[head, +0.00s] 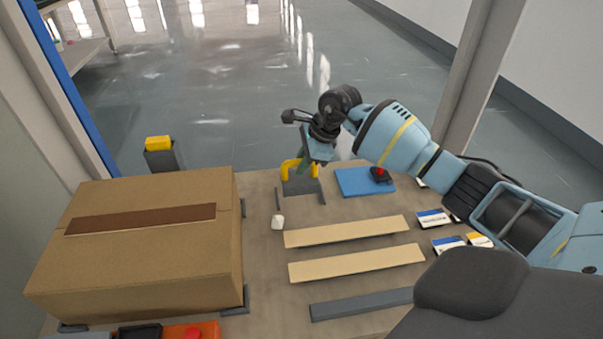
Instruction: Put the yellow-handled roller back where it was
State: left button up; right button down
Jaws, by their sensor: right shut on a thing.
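The yellow-handled roller (287,171) is at the far middle of the table. Its bent yellow handle shows just left of and below my right gripper (305,168). The gripper points down, shut on the roller, and its fingertips are small and partly hidden. A dark grey stand or block (303,188) is directly beneath the handle. I cannot tell whether the roller rests in it or hangs just above it. My left gripper is not in view.
A large cardboard box (150,262) fills the left. A blue mat (352,182) with a black and red item (380,174) lies right of the roller. Pale strips (345,232), a small white piece (278,222) and several small cartons (433,218) lie nearer. A yellow-topped post (160,155) stands behind the box.

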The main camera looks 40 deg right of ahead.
aim_at(302, 177)
notch_tip(302, 177, down, 4)
jog(key=shift+r+b, duration=0.2)
jog(key=shift+b, duration=0.3)
jog(key=shift+r, duration=0.1)
jog(key=shift+s+f, duration=0.1)
jog(key=shift+f, duration=0.4)
jog(key=shift+f+b, duration=0.2)
jog(key=shift+b, duration=0.1)
jog(key=c, duration=1.7)
grip_release()
jog(key=shift+s+f, duration=0.1)
jog(key=o, duration=0.4)
